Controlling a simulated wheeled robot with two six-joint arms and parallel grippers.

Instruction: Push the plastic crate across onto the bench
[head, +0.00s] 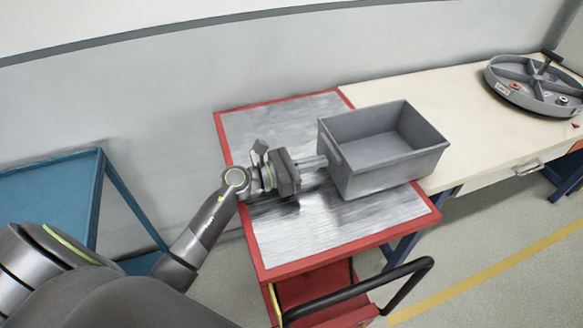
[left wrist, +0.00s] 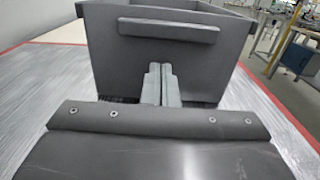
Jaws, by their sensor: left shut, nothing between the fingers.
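The grey plastic crate (head: 386,165) is empty and upright. It rests on the metal top of the red trolley (head: 308,228), and its right side reaches the cream bench (head: 455,110); the exact overlap is hard to tell. My left gripper (head: 322,162) is shut and empty, with its fingertips at the crate's left end wall. In the left wrist view the shut fingers (left wrist: 160,75) point at the crate's end wall (left wrist: 115,60), below its handle ledge (left wrist: 168,29); contact looks likely but is not certain. My right gripper is not in view.
A round grey divided tray (head: 535,84) with small parts stands on the bench's far right. A blue table (head: 60,200) is at the left. The trolley's black handle (head: 370,284) sticks out at the front. The bench between crate and round tray is clear.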

